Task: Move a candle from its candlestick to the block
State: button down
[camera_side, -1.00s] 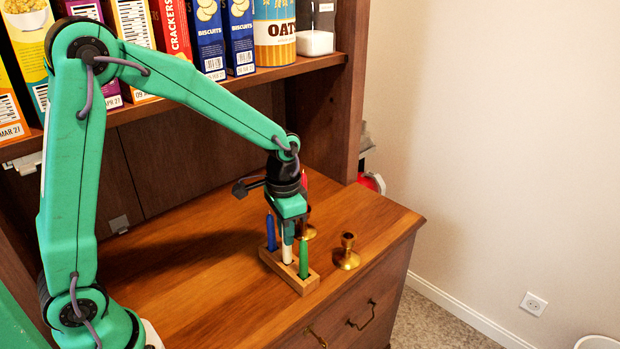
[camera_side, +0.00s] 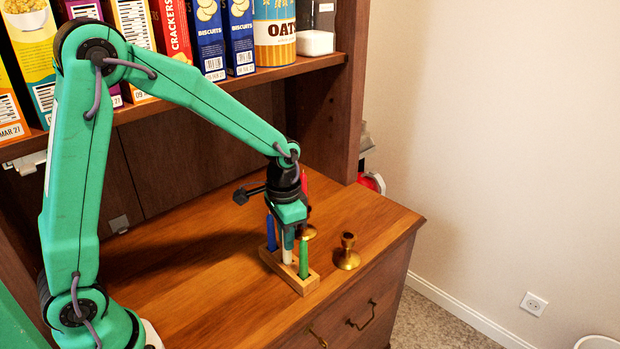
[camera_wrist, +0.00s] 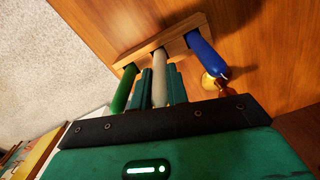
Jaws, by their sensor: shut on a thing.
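The wooden block (camera_side: 300,283) stands on the cabinet top with a blue candle (camera_side: 270,232), a white candle (camera_side: 287,256) and a green candle (camera_side: 303,258) upright in it. The white candle is in the middle. My gripper (camera_side: 288,240) points down and is shut on the white candle, which also shows between the fingers in the wrist view (camera_wrist: 160,66). The candle's lower end is at the block; its seating depth is hidden. A red candle (camera_side: 304,182) stands behind my gripper, mostly hidden, at a brass candlestick (camera_side: 309,232). Another brass candlestick (camera_side: 348,253) is empty, right of the block.
The cabinet top (camera_side: 200,290) is clear left of the block. The cabinet's right edge (camera_side: 395,247) lies beyond the empty candlestick.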

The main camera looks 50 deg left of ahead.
jog(key=shift+f, duration=0.55)
jog(key=c, duration=1.3)
grip_release()
jog(key=shift+o, duration=0.5)
jog(key=shift+o, duration=1.2)
jog(key=shift+r, duration=0.15)
jog(key=shift+r, duration=2.35)
jog(key=shift+r, duration=0.15)
